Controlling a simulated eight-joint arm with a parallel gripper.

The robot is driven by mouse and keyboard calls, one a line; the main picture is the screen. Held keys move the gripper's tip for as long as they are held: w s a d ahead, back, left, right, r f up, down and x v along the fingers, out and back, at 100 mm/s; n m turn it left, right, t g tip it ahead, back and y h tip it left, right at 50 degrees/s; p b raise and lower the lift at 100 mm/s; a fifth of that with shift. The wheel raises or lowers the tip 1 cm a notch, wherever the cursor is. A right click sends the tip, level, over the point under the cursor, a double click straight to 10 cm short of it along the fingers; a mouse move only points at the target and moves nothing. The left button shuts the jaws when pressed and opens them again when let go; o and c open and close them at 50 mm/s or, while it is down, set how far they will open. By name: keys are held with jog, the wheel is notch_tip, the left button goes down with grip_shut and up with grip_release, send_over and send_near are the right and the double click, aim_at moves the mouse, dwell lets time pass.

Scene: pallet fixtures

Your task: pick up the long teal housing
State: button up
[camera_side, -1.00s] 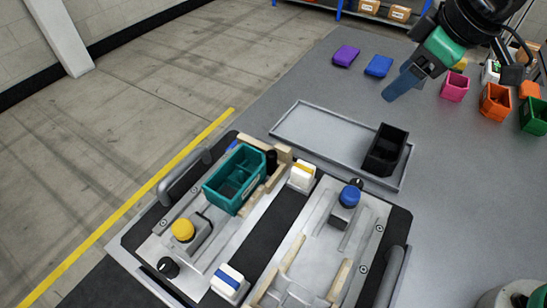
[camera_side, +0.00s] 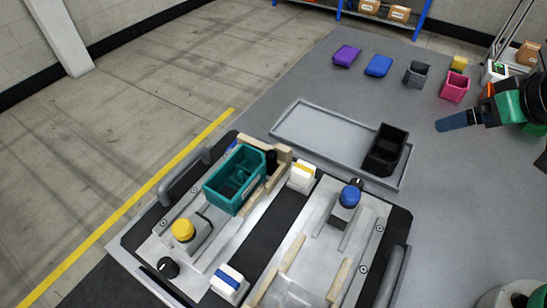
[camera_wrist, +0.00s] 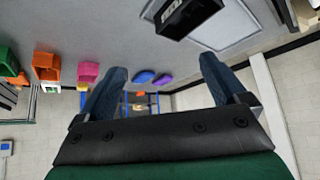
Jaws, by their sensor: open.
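The long teal housing (camera_side: 223,196) is an open-topped box with inner dividers. It sits in the left fixture of the pallet (camera_side: 142,232), close against light wooden blocks (camera_side: 283,157) at its far right end. My gripper (camera_side: 444,124) is at the right of the side view, pointing left and roughly level, well away from the housing. In the wrist view my gripper (camera_wrist: 163,66) shows two blue fingers wide apart with nothing between them. The housing is not in the wrist view.
A grey tray (camera_side: 310,140) behind the pallet holds a black bin (camera_side: 385,150) at its right end. The pallet carries a yellow-topped clamp (camera_side: 183,230) and a blue-topped one (camera_side: 349,197). Purple (camera_side: 346,54), blue (camera_side: 379,66), grey (camera_side: 416,73) and pink (camera_side: 455,88) parts stand behind.

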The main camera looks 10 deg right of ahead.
jog(key=w+a+r+n+g+y, duration=0.1)
jog(key=w+a+r+n+g, duration=0.15)
jog(key=w+a+n, duration=0.35)
jog(key=n+g, duration=0.5)
jog(key=n, duration=1.6)
send_over(239, 177)
jog(key=shift+t+h, duration=0.25)
jog(key=shift+h, duration=0.15)
jog(key=f, duration=0.5)
jog(key=shift+w+d+f, duration=0.1)
jog(key=shift+d+f, duration=0.1)
jog(key=shift+f, duration=0.15)
jog(key=shift+a+f, duration=0.25)
jog(key=shift+f, duration=2.75)
jog(key=c, duration=1.3)
jog(key=shift+c, duration=0.2)
